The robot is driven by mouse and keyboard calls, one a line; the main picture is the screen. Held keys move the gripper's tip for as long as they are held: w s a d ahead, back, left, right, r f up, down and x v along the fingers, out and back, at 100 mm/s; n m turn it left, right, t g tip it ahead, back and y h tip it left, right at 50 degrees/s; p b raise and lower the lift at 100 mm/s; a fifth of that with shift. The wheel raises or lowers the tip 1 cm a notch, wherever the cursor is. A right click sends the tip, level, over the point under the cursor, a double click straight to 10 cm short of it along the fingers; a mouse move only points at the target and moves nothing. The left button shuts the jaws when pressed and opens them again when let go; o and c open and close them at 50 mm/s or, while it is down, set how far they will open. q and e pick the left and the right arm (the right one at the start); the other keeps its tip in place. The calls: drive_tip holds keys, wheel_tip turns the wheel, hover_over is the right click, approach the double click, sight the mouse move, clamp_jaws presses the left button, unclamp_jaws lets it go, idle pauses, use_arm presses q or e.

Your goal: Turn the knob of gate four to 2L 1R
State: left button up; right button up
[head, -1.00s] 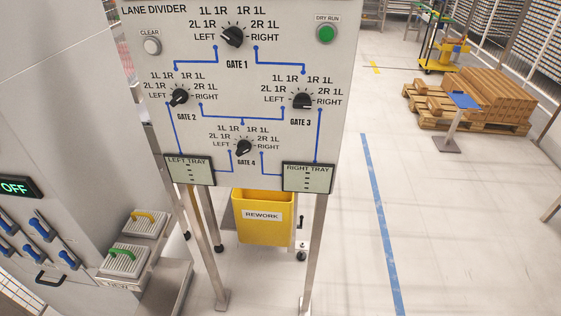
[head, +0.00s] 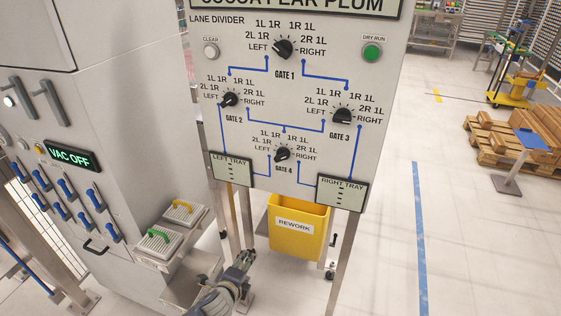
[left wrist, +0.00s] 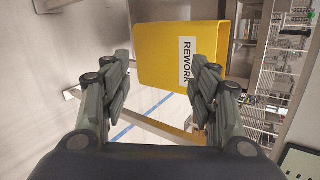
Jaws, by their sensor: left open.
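The gate four knob (head: 282,154) is a small black dial low on the lane divider panel (head: 225,130). Its printed settings, LEFT, 2L 1R, 1L 1R, 1R 1L, 2R 1L and RIGHT, arc around it. A light mark shows at its lower left, but the exact setting is too small to read surely. My left gripper (head: 245,258) is below and left of the knob, under the panel, touching nothing visible. In the left wrist view the fingers of the left gripper (left wrist: 160,62) are apart and empty. The knob is not in that view. My right gripper is not in view.
Knobs of gate 1 (head: 283,48), gate 2 (head: 230,100) and gate 3 (head: 342,116) surround gate four. Two tray displays (head: 231,169) flank it below. A yellow REWORK bin (head: 297,228) hangs beneath the panel. A grey cabinet with blue levers (head: 67,188) stands left.

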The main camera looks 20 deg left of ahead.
use_arm(q)
drive_tip(key=w+d+r+m+t, duration=0.1)
drive_tip(key=w+r+m+t, duration=0.15)
drive_tip(key=r, duration=0.55)
drive_tip(key=w+d+r+m+t, duration=0.1)
drive_tip(key=w+d+r+m, duration=0.15)
drive_tip(key=r, duration=0.55)
drive_tip(key=m+t+h, duration=0.2)
drive_tip(key=m+t, duration=0.1)
drive_tip(key=m, duration=0.2)
approach(280, 159)
drive_tip(key=w, duration=0.3)
drive_tip(key=w+p, duration=0.1)
drive_tip(key=w, duration=0.2)
drive_tip(key=w+p, duration=0.1)
drive_tip(key=w, duration=0.2)
drive_tip(key=shift+w+d, duration=0.15)
drive_tip(key=shift+d, duration=0.15)
drive_tip(key=c, duration=1.1)
